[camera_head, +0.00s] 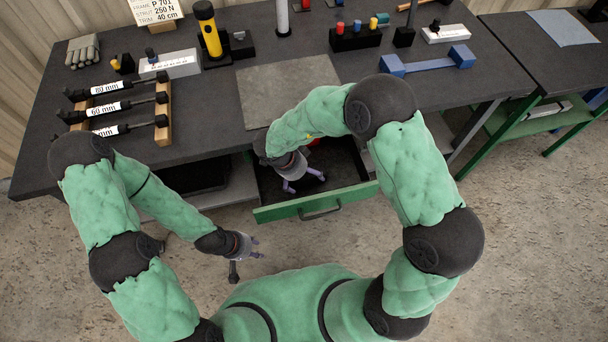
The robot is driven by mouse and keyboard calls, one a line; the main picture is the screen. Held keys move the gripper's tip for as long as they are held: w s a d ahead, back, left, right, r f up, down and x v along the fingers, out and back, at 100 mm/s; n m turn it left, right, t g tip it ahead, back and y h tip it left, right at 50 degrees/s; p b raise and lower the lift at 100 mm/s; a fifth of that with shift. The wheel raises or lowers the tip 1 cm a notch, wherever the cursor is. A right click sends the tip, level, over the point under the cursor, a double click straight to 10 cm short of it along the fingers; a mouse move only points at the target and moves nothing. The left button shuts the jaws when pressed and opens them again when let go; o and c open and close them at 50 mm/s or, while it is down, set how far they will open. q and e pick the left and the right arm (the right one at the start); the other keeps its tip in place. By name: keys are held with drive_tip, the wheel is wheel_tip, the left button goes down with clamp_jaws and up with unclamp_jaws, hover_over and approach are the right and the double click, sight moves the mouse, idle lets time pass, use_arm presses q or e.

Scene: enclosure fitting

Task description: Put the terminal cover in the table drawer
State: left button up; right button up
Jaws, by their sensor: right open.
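The table drawer (352,193) is pulled out, its green front and handle facing me. My right gripper (305,184) is open, with its fingers apart, over or inside the drawer. A small dark thing lies beside its fingers; I cannot tell whether this is the terminal cover. A bit of red also shows in the drawer, mostly hidden by my right arm. I cannot pick out the terminal cover with certainty.
The dark table top (215,115) carries a grey mat (284,88), a rack of labelled struts (115,107), a yellow torch (208,30), a blue bar-shaped part (428,63) and gloves (83,51). A second green-framed table (550,85) stands at right. The floor in front is clear.

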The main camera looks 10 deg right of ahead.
drive_tip(key=shift+r, duration=0.15)
drive_tip(key=p+v, duration=0.6)
drive_tip(key=v, duration=0.6)
